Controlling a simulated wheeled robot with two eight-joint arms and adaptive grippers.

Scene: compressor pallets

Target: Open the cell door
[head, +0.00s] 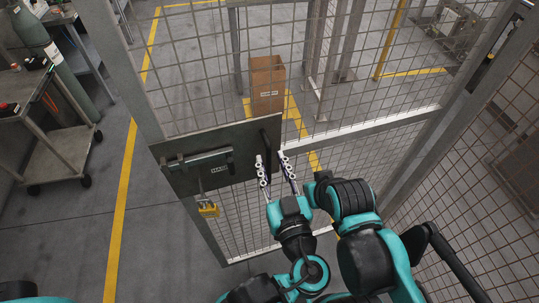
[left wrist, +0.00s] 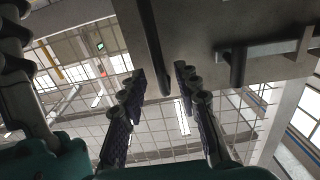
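The cell door (head: 205,118) is a grey-framed wire-mesh panel with a dark lock plate (head: 247,170). A black vertical pull handle (head: 267,131) stands at the plate's right end; it also shows in the left wrist view (left wrist: 152,45). A latch (head: 200,160) sits on the plate, and a yellow padlock (head: 208,211) hangs below it. My left gripper (head: 271,158) is open at the handle's lower part. In the left wrist view its fingertips (left wrist: 160,72) stand apart on either side of the handle. Contact cannot be told. My right gripper is not in view.
Inside the cell, a cardboard box (head: 267,84) stands on the floor by yellow lines. A cart (head: 60,150) and a green gas cylinder (head: 60,70) stand at the left. Mesh fencing (head: 480,170) closes off the right. The floor left of the door is clear.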

